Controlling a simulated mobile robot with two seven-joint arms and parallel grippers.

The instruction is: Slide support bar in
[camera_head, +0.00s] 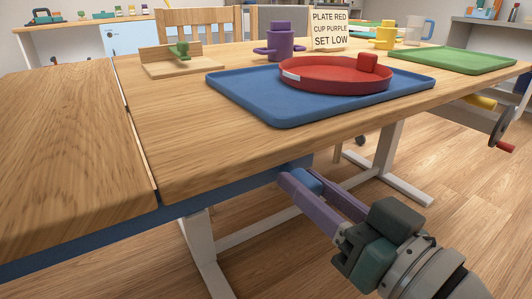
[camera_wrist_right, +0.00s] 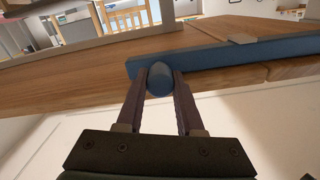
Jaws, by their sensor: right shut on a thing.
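My right gripper (camera_head: 318,188) is below the table's front edge, with its purple fingers shut on a blue rounded knob (camera_head: 307,181). In the right wrist view the knob (camera_wrist_right: 159,80) sits between the two fingertips (camera_wrist_right: 160,88). A long blue bar (camera_wrist_right: 235,54) runs along the underside of the wooden edge just behind the knob. The knob looks to be at the bar's end; I cannot tell exactly how they join. In the head view the blue bar (camera_head: 90,235) runs under the tabletop and the left leaf (camera_head: 65,130). My left gripper is not in view.
On the tabletop (camera_head: 165,120) are a blue tray (camera_head: 290,118) with a red plate (camera_head: 335,76), a purple cup (camera_head: 286,42), a sign (camera_head: 329,30) and a green tray (camera_head: 460,60). A white table leg (camera_head: 205,250) stands left of the gripper. A crank wheel (camera_head: 500,127) is at right.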

